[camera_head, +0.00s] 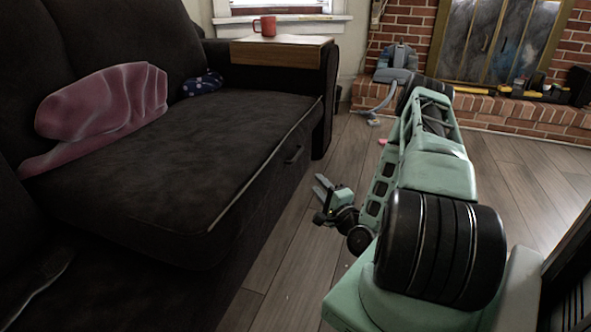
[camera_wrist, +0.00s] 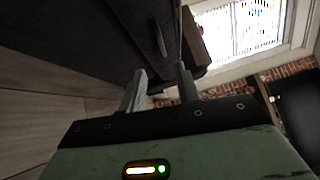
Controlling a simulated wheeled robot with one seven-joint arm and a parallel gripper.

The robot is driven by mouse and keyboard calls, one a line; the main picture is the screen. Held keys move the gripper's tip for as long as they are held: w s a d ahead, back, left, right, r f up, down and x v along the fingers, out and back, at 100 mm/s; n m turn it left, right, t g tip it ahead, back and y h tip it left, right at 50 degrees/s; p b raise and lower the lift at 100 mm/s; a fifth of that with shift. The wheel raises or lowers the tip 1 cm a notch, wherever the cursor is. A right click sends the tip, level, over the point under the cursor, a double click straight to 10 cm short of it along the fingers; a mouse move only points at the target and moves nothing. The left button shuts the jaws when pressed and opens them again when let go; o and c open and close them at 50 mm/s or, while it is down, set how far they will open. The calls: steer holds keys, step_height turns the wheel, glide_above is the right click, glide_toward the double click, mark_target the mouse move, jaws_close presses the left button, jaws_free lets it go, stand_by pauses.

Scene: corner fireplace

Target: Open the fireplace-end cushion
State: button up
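The fireplace-end cushion (camera_head: 215,150) is the dark seat of the sofa, nearest the fireplace, and it lies flat. A dark handle (camera_head: 293,155) is on its front face near the right end. The handle also shows in the wrist view (camera_wrist: 161,38), beyond my fingers. My gripper (camera_head: 321,187) is in front of the sofa, low over the floor, to the right of and nearer than the handle. In the wrist view (camera_wrist: 163,80) its two fingers are apart with nothing between them. It appears clear of the handle.
A pink blanket (camera_head: 105,105) and a blue spotted item (camera_head: 202,84) lie on the sofa. A wooden tray (camera_head: 278,52) with a red mug (camera_head: 265,26) rests on the armrest. A brick hearth (camera_head: 490,108) with several items stands behind. Wood floor (camera_head: 290,255) is open beside the sofa.

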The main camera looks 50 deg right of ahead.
mark_target(298, 153)
steer(key=shift+m+h, duration=0.4)
steer(key=shift+m, duration=0.1)
steer(key=shift+d+f+b+x, duration=0.15)
steer(key=shift+b+x, duration=1.1)
steer(key=shift+x, duration=1.55)
steer(key=shift+d+f+b+x, duration=0.15)
steer(key=shift+b+x, duration=1.05)
steer(key=shift+x, duration=1.65)
steer(key=shift+d+f+b+x, duration=0.15)
steer(key=shift+b+x, duration=1.1)
steer(key=shift+x, duration=1.55)
steer(key=shift+s+r, duration=0.1)
steer(key=shift+s, duration=0.05)
jaws_close()
